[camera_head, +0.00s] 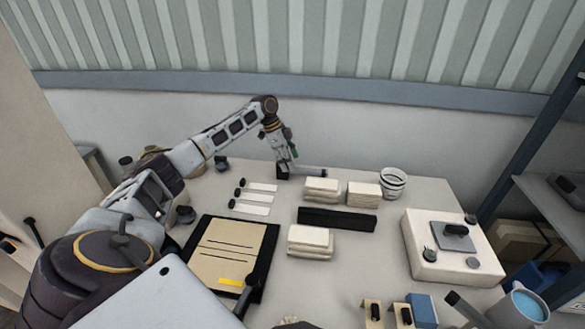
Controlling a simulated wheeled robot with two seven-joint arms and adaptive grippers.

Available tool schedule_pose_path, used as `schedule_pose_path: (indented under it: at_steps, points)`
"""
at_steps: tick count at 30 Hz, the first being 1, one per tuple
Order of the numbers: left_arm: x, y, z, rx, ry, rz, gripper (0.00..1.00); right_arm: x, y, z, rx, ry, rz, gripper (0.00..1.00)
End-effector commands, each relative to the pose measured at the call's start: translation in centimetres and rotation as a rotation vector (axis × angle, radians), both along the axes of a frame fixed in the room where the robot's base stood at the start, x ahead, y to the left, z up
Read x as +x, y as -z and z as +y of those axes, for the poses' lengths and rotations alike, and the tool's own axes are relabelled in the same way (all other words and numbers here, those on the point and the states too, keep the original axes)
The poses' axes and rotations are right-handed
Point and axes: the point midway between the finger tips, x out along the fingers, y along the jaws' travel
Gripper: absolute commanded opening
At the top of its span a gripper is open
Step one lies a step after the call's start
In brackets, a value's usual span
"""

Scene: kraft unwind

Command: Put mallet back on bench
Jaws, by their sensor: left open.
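My left arm reaches from the left across the back of the white bench (350,265). My left gripper (286,166) points down at the bench's back edge and is open. A small item with a dark head (283,173) and a thin grey handle lies on the bench right at its fingertips; it looks like the mallet. The handle points right. The fingers partly cover the head, and I cannot tell whether they touch it. My right gripper does not show.
Stacks of cream blocks (310,240), a black bar (337,219) and a white cup (393,182) stand right of the gripper. Black-handled tools (252,209) lie left. A kraft board (225,250) and a white box (450,250) are nearer.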

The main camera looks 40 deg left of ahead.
Motion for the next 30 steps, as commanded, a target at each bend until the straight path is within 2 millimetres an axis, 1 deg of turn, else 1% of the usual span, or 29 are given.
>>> schedule_pose_path:
  at_steps: [1, 6, 9, 13, 18, 30]
  points:
    - [-0.1, -0.8, 0.3, 0.001, -0.001, -0.004, 0.62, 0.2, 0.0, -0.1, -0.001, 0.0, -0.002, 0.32]
    - [-0.5, -3.1, 1.1, 0.001, 0.0, -0.003, 0.62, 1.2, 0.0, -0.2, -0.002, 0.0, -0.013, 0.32]
    - [-0.8, -4.3, 1.5, 0.0, -0.001, -0.002, 0.62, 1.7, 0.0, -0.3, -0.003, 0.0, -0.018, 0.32]
    - [-1.0, -5.4, 1.9, 0.0, -0.001, -0.003, 0.62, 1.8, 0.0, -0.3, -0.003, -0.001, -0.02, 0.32]
    - [-1.2, -6.1, 2.2, 0.0, 0.0, -0.001, 0.62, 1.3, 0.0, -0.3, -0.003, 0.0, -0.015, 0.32]
    - [-1.2, -6.1, 2.2, 0.0, 0.0, -0.001, 0.62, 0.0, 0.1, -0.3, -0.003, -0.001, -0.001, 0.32]
